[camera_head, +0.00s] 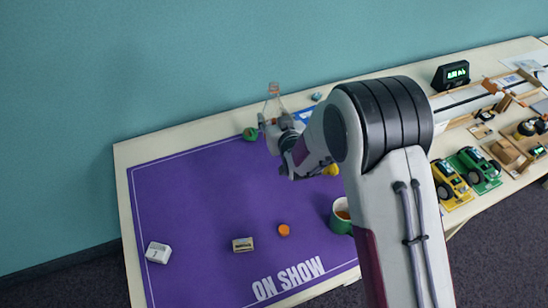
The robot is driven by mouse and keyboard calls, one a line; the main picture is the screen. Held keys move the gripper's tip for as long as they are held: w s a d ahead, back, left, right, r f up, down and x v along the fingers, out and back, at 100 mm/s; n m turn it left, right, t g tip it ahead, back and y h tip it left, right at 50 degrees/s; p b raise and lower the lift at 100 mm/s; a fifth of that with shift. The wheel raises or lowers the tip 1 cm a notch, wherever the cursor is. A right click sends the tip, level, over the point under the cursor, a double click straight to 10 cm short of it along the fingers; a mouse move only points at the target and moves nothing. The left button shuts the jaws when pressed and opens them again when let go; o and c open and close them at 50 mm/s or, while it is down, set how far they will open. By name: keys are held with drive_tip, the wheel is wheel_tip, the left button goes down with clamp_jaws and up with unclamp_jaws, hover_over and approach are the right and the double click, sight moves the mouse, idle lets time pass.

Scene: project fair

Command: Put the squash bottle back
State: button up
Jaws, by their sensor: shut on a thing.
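My gripper (271,120) is at the far edge of the purple mat, partly hidden by its own wrist. It is shut on what looks like the squash bottle (274,89), a small clear thing with an orange part that shows above the fingers. The bottle's lower part is hidden, so I cannot tell whether it touches the table. An orange cap-like disc (284,230) lies on the mat. A green mug (341,219) with something orange inside stands at the mat's right side, partly behind my arm.
The purple mat (195,215) is mostly clear on its left. It holds a white block (158,252) and a small tan box (243,245). A green round thing (250,134) is beside my gripper. A yellow thing (331,170) is by my wrist. Model tractors (450,185) stand at right.

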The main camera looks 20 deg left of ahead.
drive_tip(key=shift+f, duration=3.1)
drive_tip(key=shift+f, duration=1.9)
drive_tip(key=shift+f, duration=0.1)
drive_tip(key=o, duration=1.2)
drive_tip(key=shift+v, duration=6.05)
